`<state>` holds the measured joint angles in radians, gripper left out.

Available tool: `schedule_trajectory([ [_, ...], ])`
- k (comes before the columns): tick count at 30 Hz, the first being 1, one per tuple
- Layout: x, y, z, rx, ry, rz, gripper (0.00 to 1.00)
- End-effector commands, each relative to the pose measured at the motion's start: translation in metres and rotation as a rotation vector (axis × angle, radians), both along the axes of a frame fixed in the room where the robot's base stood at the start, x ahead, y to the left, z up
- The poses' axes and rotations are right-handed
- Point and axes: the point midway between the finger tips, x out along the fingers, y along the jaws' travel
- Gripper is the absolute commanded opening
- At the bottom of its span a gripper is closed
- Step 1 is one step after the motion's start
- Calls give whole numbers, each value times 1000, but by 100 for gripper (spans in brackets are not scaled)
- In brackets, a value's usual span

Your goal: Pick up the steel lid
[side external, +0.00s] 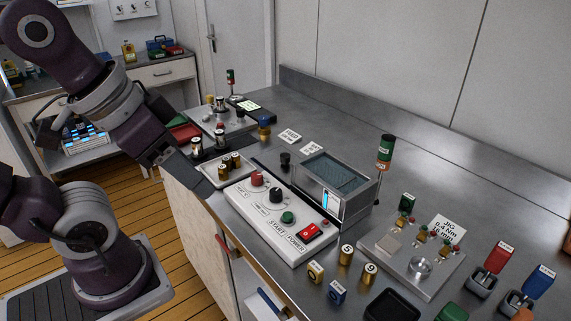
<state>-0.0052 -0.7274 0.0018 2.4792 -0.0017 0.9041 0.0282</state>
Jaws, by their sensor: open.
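No part can be identified with certainty as the steel lid. A round silvery disc (420,265) sits on the steel jig plate (393,268) at the front right; I cannot tell whether it is a lid or a fixed seat. My gripper (168,158) is at the left, by the bench's left edge, far from that disc. It is open and points down to the right. Its fingers are small and dark here, and nothing shows between them.
Labelled cylinders (346,254), a black tray (392,306) and red and blue parts crowd the front right.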

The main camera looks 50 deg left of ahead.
Motion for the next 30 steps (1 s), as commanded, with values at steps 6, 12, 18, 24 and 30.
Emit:
schedule_trajectory([
  [6,118,33,34,145,135,-303,53],
  [12,257,114,-11,277,280,-726,53],
  [18,329,191,-106,337,367,-1105,53],
  [24,343,214,-151,351,386,-1252,53],
  [30,346,213,-181,350,386,-1259,53],
])
